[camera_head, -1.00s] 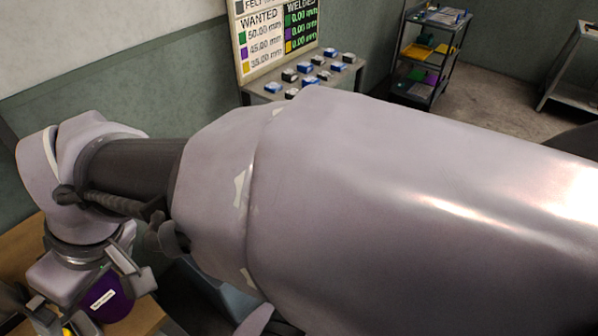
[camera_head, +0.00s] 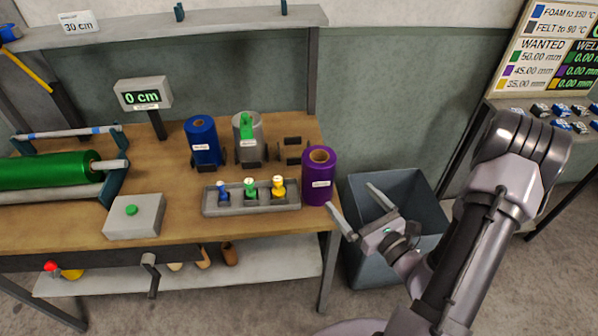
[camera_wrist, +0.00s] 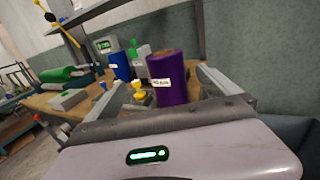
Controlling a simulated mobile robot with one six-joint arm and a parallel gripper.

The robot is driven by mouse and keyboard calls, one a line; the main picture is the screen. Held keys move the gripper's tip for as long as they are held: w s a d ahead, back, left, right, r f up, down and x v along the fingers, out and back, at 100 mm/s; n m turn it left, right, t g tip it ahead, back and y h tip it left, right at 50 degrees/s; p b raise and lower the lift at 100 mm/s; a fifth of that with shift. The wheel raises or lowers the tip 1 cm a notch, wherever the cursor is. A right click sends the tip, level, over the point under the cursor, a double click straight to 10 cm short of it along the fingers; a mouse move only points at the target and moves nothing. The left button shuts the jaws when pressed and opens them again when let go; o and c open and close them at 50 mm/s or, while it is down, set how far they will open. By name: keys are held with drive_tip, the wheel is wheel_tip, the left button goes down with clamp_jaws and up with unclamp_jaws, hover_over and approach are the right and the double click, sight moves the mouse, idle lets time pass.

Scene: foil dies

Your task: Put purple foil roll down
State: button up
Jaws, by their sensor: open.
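The purple foil roll (camera_head: 319,178) stands upright on the right end of the wooden bench (camera_head: 160,172), close to its right edge. It also shows in the wrist view (camera_wrist: 167,80), beyond and between my fingers. My gripper (camera_head: 358,207) is open and empty, just right of the roll and past the bench edge. The fingers look apart from the roll, with one fingertip near its lower right side in the head view. The bottom of the roll rests on the bench top.
A grey tray (camera_head: 222,208) with several coloured stoppers is left of the roll. A blue roll (camera_head: 203,143) and a grey roll (camera_head: 249,152) stand behind. A bin (camera_head: 362,262) is below my gripper. A green roll (camera_head: 48,171) lies on a stand at left.

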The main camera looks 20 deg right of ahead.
sight(319, 156)
drive_tip(key=w, duration=1.1)
drive_tip(key=w+a+b, duration=0.1)
drive_tip(key=w, duration=0.5)
drive_tip(key=shift+w+a+r, duration=0.1)
drive_tip(key=shift+w+r, duration=0.05)
drive_tip(key=shift+w, duration=0.1)
drive_tip(key=c, duration=1.9)
drive_tip(key=shift+c, duration=0.3)
drive_tip(key=shift+r, duration=0.2)
